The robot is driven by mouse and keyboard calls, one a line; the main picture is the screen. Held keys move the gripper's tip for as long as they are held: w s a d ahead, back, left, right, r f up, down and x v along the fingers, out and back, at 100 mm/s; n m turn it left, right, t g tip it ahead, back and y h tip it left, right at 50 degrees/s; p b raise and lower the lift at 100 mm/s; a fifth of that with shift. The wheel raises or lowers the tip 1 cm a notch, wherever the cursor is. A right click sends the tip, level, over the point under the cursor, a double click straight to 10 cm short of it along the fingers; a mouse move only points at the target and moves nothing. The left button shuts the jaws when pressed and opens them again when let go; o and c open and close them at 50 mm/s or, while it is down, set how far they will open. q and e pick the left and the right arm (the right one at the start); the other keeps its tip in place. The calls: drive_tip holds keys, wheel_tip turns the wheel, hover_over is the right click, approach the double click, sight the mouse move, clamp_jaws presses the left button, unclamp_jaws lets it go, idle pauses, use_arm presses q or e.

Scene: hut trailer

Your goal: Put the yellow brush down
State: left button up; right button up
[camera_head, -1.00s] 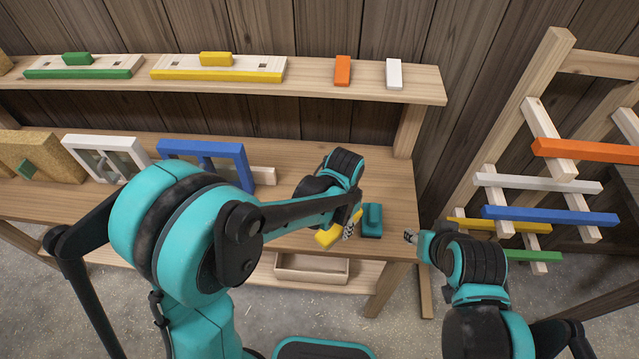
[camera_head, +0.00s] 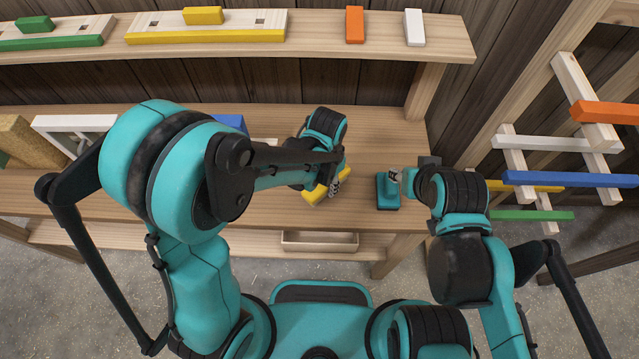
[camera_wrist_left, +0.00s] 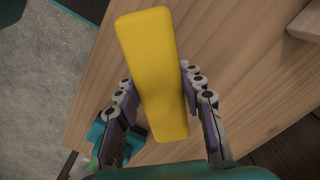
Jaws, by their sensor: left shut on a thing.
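The yellow brush (camera_head: 314,194) is in my left gripper (camera_head: 334,184), over the workbench (camera_head: 290,208) near its front edge. In the left wrist view the yellow brush (camera_wrist_left: 154,75) lies lengthwise between the two fingers of the left gripper (camera_wrist_left: 162,115), which is shut on it. Bench wood shows around it; whether the brush touches the bench I cannot tell. My right gripper (camera_head: 396,176) is at a teal block-like thing (camera_head: 387,194) on the bench, right of the brush. Its fingers are small and partly hidden, so its opening is unclear.
A shelf (camera_head: 310,22) above holds a green piece, a yellow piece, an orange block (camera_head: 355,25) and a white block (camera_head: 414,27). A wooden rack with coloured bars (camera_head: 570,180) stands at right. An open box (camera_head: 320,242) sits below the bench.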

use_arm(q)
wheel_tip(320, 180, down, 3)
drive_tip(key=shift+s+d+f+b, duration=0.1)
drive_tip(key=shift+b, duration=0.85)
drive_tip(key=shift+f, duration=0.35)
drive_tip(key=shift+w, duration=0.25)
drive_tip(key=shift+s+r, duration=0.15)
drive_tip(key=o, duration=1.3)
use_arm(e)
drive_tip(key=f, duration=0.1)
drive_tip(key=w+f, duration=0.1)
drive_tip(key=shift+d+f, duration=0.15)
drive_tip(key=shift+f, duration=0.25)
